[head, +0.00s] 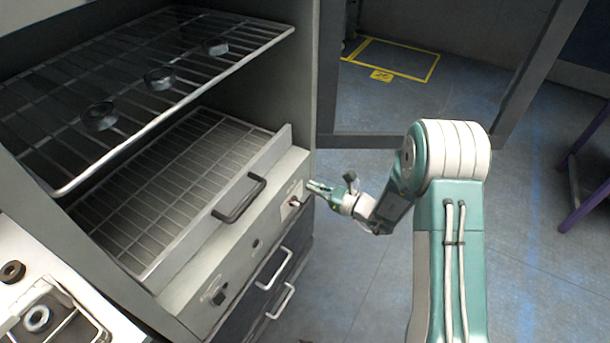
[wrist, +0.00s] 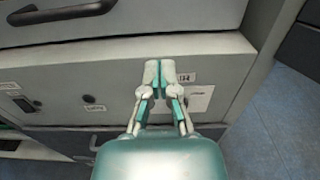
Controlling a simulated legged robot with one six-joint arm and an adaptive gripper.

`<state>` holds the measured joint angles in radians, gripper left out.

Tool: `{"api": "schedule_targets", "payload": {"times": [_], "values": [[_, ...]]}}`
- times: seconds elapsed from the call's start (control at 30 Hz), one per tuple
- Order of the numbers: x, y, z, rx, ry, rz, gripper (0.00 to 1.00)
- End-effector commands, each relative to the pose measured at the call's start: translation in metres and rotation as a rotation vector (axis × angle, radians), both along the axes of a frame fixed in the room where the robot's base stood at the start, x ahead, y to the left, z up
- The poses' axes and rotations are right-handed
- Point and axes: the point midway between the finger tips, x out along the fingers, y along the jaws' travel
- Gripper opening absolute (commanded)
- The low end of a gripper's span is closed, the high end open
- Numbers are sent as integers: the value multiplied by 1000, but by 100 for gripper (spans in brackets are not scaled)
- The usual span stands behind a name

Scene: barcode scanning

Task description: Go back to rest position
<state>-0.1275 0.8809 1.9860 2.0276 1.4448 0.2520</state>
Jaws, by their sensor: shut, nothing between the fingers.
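My gripper (head: 318,187) is at the right end of the cabinet's grey control panel (head: 235,265), below the pulled-out wire drawer. In the wrist view my gripper (wrist: 159,72) has its fingertips together, with nothing seen between them. The fingertips cover part of the panel there, next to a small label and a white plate. I cannot tell whether the fingers touch the panel. My arm reaches in from the lower right.
A wire shelf (head: 120,125) holds several dark rings. The wire drawer (head: 282,140) has a black handle (head: 240,198) jutting out above the panel. Lower drawers have pale handles (head: 274,269). A metal frame post (head: 525,80) stands behind my arm.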

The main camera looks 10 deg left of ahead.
Motion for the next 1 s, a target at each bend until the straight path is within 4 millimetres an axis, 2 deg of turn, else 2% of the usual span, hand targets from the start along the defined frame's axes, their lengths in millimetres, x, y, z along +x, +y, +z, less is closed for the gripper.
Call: {"api": "schedule_targets", "payload": {"times": [0.23,0.37,0.5,0.7,1.0], "values": [[-2,-3,3,-2,-5,5,0],[-11,-1,26,-38,-58,66,0],[-37,-1,67,-137,-172,200,0],[-82,-12,113,-314,-354,386,0],[-148,-50,156,-627,-638,627,0]]}}
